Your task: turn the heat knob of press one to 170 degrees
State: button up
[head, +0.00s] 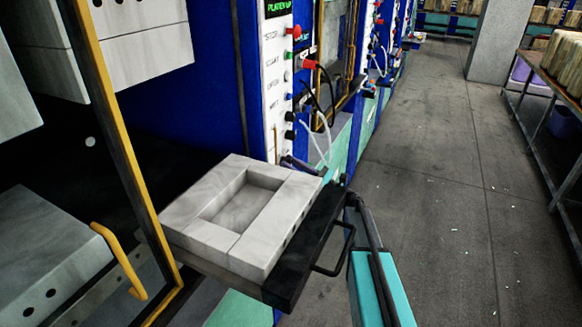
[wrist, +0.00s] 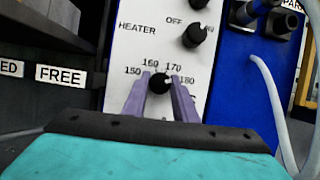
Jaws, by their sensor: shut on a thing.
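The heat knob (wrist: 160,84) is a small round black knob low on a white panel (wrist: 125,55) marked HEATER in the wrist view. The numbers 150, 160, 170 and 180 run in an arc over it from left to right. My gripper (wrist: 160,83) has its two purple fingers shut on the knob, one on each side. The knob's pointer is too small to read with certainty. In the head view my teal arm end (head: 372,290) reaches toward the press's control panel (head: 277,95); I cannot make out the gripped knob there.
A black OFF/ON knob (wrist: 195,35) sits above right of the heat knob. A pale hose (wrist: 268,100) hangs at the right. In the head view a grey mould (head: 190,215) on a black-handled tray (head: 290,270) juts out below the panel.

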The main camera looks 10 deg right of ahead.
jog(key=shift+w+d+f+n+b, duration=0.1)
jog(key=shift+f+n+b, duration=0.1)
jog(key=shift+n+b, duration=0.35)
jog(key=n+g+b, duration=0.2)
jog(key=n+b, duration=0.2)
jog(key=b, duration=0.1)
jog(key=n+g+y+b, duration=0.1)
jog(key=n+g+b, duration=0.2)
jog(key=n+b, duration=0.1)
jog(key=shift+w+d+r+n+b, duration=0.1)
jog(key=shift+n+b, duration=0.25)
jog(key=shift+b, duration=0.1)
jog(key=shift+r+n+g+b, duration=0.1)
jog(key=shift+n+g+b, duration=0.3)
jog(key=shift+n+b, duration=0.45)
jog(key=shift+r+n, duration=0.1)
jog(key=shift+n, duration=0.15)
jog(key=o, duration=1)
jog(key=shift+o, duration=0.2)
